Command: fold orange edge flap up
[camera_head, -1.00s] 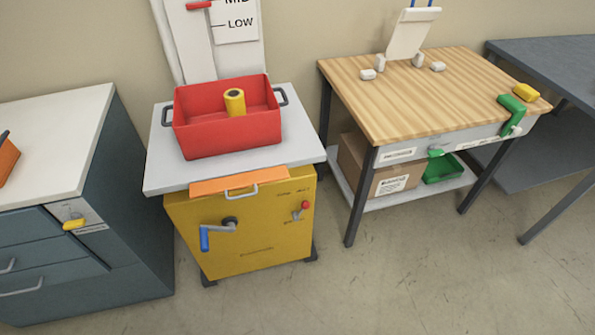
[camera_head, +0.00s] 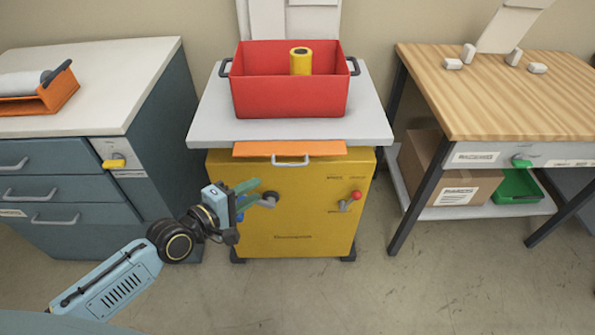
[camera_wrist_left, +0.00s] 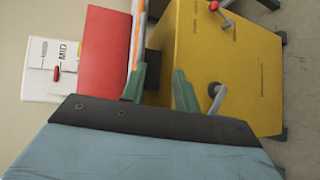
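The orange edge flap (camera_head: 288,148) is a long strip along the front edge of the grey tabletop (camera_head: 207,119), above the yellow cabinet. A grey bar handle (camera_head: 290,162) shows at its lower edge. The flap's exact tilt is hard to tell. My left gripper (camera_head: 257,190) is in front of the cabinet, below and left of the handle, apart from the flap. In the left wrist view its green fingers (camera_wrist_left: 160,85) are spread with nothing between them, and the flap (camera_wrist_left: 137,35) shows as a thin strip beyond them. My right gripper is not in view.
A red bin (camera_head: 290,100) with a yellow roll (camera_head: 300,61) stands on the tabletop. The yellow cabinet (camera_head: 290,225) has a crank, partly hidden by my left gripper, and a red-knobbed lever (camera_head: 350,200). Drawers (camera_head: 60,185) stand left, a wooden-topped bench (camera_head: 490,100) right.

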